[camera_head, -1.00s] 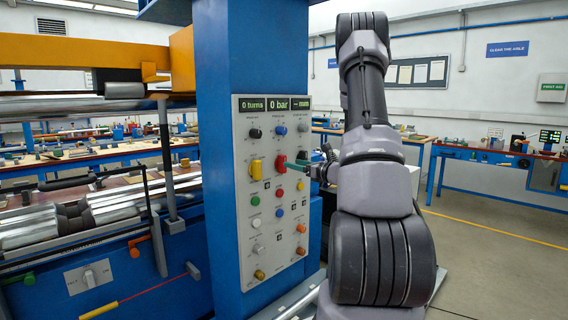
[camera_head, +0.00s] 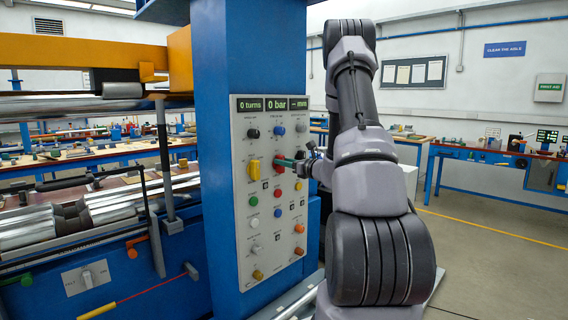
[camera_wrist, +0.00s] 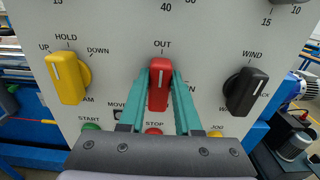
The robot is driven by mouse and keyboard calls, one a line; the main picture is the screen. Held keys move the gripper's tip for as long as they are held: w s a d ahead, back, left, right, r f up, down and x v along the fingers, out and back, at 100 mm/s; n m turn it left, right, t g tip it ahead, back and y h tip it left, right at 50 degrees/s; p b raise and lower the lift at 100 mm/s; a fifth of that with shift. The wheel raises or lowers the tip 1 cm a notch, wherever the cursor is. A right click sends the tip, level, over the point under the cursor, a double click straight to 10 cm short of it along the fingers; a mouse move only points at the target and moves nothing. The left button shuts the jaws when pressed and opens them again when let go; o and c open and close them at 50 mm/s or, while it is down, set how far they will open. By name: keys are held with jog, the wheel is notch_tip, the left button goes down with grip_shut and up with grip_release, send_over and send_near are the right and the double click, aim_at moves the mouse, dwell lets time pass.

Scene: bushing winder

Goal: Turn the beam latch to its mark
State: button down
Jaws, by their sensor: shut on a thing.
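A red knob (camera_wrist: 159,90) sits in the middle of the control panel in the wrist view, its white line pointing up at the word OUT. A label at its right is partly covered, and any name below it is hidden. My gripper (camera_wrist: 160,78) has its two green fingers on the knob's left and right sides and is shut on it. In the head view the gripper (camera_head: 287,162) reaches the panel from the right and covers much of the red knob (camera_head: 279,158).
A yellow knob (camera_wrist: 64,80) stands to the left of the fingers and a black WIND knob (camera_wrist: 243,92) to the right. Buttons lie close below. The panel (camera_head: 242,215) is on a blue column (camera_head: 225,50). Open floor (camera_head: 490,270) lies at the right.

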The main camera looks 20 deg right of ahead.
jog(key=shift+m, duration=0.3)
jog(key=shift+w+d+f+m, duration=0.1)
jog(key=shift+d+f+m, duration=0.15)
jog(key=shift+m, duration=2.6)
jog(key=shift+w+d+f+m, duration=0.1)
jog(key=shift+d+f+m, duration=0.1)
jog(key=shift+m, duration=2.7)
jog(key=shift+d+f+m, duration=0.2)
jog(key=shift+f+m, duration=0.05)
jog(key=shift+m, duration=2.6)
jog(key=c, duration=0.6)
grip_release()
